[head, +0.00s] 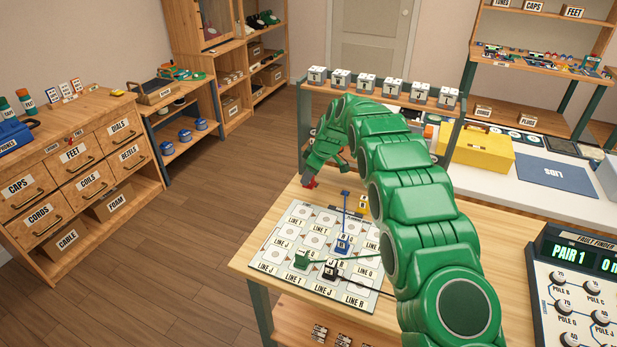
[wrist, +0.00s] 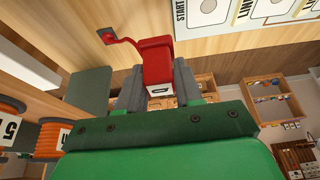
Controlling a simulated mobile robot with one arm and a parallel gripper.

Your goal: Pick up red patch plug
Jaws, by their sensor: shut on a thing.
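The red patch plug (wrist: 155,62) is between the two grey fingers of my gripper (wrist: 157,85) in the wrist view. A red cord runs from it to a small dark red end piece (wrist: 106,36) at its upper left. My gripper is shut on the plug. In the head view, my gripper (head: 313,178) is at the left end of my green arm, near the table's back left edge, with a bit of the red plug (head: 309,184) showing below it. Whether the plug touches the table is hard to tell.
A patch board (head: 290,284) with labelled line squares lies on the wooden table. A fault finder (head: 575,290) stands at the right.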

